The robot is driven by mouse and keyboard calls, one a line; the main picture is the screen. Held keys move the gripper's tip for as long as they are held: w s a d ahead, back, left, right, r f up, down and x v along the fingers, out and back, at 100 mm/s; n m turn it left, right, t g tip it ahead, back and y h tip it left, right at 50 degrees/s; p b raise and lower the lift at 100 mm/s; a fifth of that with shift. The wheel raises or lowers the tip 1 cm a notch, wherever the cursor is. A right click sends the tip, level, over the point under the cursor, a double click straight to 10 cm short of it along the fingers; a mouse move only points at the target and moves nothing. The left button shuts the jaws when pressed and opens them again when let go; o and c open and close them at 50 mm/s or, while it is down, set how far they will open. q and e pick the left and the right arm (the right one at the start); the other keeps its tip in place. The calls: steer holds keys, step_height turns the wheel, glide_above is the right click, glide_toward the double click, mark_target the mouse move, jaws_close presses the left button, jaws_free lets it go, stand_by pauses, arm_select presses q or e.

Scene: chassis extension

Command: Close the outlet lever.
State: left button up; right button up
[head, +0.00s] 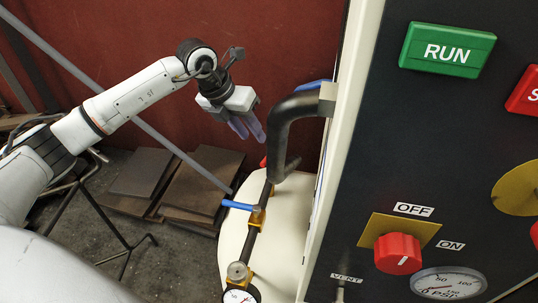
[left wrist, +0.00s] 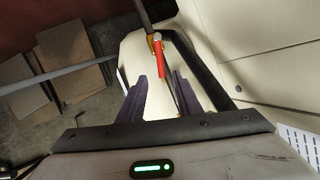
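My left gripper (head: 247,131) hangs in the upper middle of the head view, left of the bent black pipe. In the left wrist view its purple fingers (left wrist: 160,77) are apart with nothing held. A red lever (left wrist: 161,57) on a brass fitting lies beyond and between the fingertips in that view, apart from them. In the head view only a small red bit (head: 263,162) shows beside the pipe. A blue lever (head: 238,205) sticks out left from a lower brass valve. No label shows which lever is the outlet. My right gripper is not in view.
The bent black pipe (head: 280,130) joins the control cabinet (head: 370,130), which fills the right side. A cream tank (head: 290,215) stands below. A pressure gauge (head: 240,296) sits at the bottom. Brown boards (head: 200,180) and a slanted grey pole (head: 150,128) are to the left.

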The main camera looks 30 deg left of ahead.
mark_target(267, 156)
arm_select(q)
steer(key=x, duration=1)
steer(key=shift+b, duration=0.3)
jaws_close()
